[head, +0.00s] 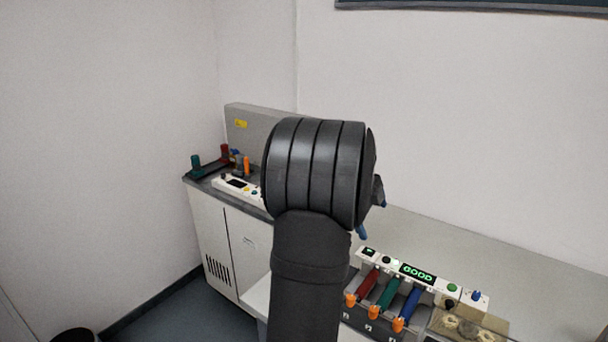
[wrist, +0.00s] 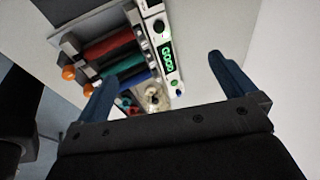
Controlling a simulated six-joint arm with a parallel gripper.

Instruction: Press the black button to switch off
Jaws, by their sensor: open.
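In the wrist view the panel lies between and beyond the fingers, with the black button farther up. In the head view my dark arm hides most of the gripper. No contact with the panel is visible.
Red, green and blue cylinders with orange ends (head: 388,293) lie in a rack in front of the panel. A green button (head: 452,287) and a blue button (head: 475,295) sit at its right. Another white panel (head: 236,187) stands on the left cabinet. The counter behind is clear.

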